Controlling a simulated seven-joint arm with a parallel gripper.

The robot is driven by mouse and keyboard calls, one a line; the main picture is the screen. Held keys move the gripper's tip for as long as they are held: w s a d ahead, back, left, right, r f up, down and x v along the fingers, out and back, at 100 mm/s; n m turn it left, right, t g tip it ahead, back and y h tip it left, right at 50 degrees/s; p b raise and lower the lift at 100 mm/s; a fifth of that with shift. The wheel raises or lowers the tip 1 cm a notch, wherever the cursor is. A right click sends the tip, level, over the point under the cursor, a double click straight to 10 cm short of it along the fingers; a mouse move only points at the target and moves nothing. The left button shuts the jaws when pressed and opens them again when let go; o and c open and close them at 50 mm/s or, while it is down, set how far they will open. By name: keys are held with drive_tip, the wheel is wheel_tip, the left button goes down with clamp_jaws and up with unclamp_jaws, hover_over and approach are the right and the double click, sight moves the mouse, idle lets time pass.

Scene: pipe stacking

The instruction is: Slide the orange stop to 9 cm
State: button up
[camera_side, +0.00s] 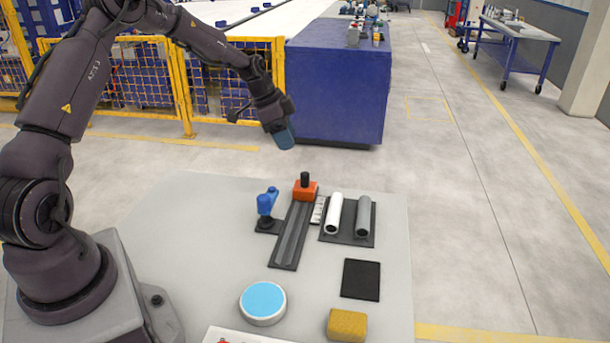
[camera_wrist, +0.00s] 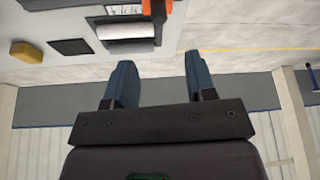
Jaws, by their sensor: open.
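The orange stop (camera_side: 306,191), a block with a black knob on top, sits at the far end of a dark grooved rail (camera_side: 291,235). A pale marked strip (camera_side: 319,210) lies along the right of the rail's far part; its numbers are too small to read. My gripper (camera_side: 284,137) is in the air beyond the table's far edge, above and apart from the stop. In the wrist view my gripper (camera_wrist: 158,60) shows two blue fingers spread apart with nothing between them. The orange stop (camera_wrist: 175,14) is partly cut off at the top there.
A white pipe (camera_side: 334,213) and a grey pipe (camera_side: 363,216) lie on a dark tray right of the rail. A blue upright part (camera_side: 266,202) stands left of it. A black pad (camera_side: 361,280), yellow block (camera_side: 347,325) and blue-topped disc (camera_side: 263,302) are nearer.

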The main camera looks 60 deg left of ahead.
sight(304, 173)
drive_tip(key=x, duration=1.2)
drive_tip(key=shift+f, duration=0.15)
drive_tip(key=shift+s, duration=0.1)
clamp_jaws()
